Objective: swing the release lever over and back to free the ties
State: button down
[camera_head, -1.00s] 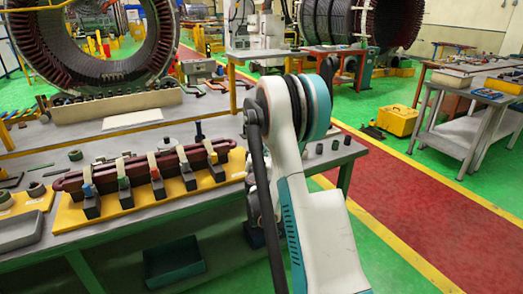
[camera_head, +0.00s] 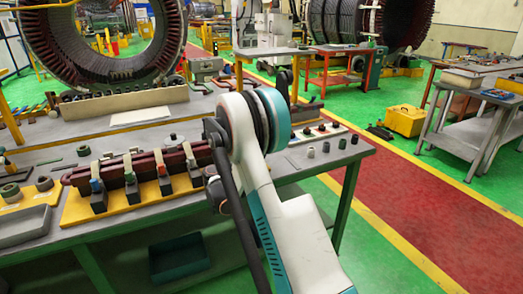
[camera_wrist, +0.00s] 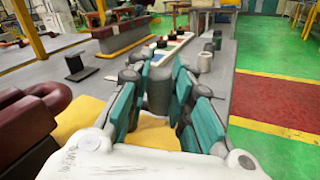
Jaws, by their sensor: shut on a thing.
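The winding fixture has a yellow base (camera_head: 75,211) with a long dark red coil (camera_head: 148,163) held in several dark clamps (camera_head: 130,193). Pale upright ties (camera_head: 160,162) stand at the clamps. The fixture's right end is hidden behind my arm in the head view. In the wrist view my gripper (camera_wrist: 160,97) has its teal-padded fingers around an upright grey cylindrical piece, which looks like the grip of the release lever (camera_wrist: 159,92). The coil's rounded end (camera_wrist: 45,105) and yellow base (camera_wrist: 85,117) show at the left there. The lever's lower part is hidden by my fingers.
Small cylinders (camera_head: 326,147) and a strip of parts (camera_head: 318,131) lie right of my arm. A large stator (camera_head: 165,45) stands behind.

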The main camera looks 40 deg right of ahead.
jog(key=shift+w+a, duration=0.1)
jog(key=shift+w, duration=0.05)
jog(key=c, duration=1.4)
grip_release()
jog(key=shift+c, duration=0.2)
jog(key=v, duration=1.2)
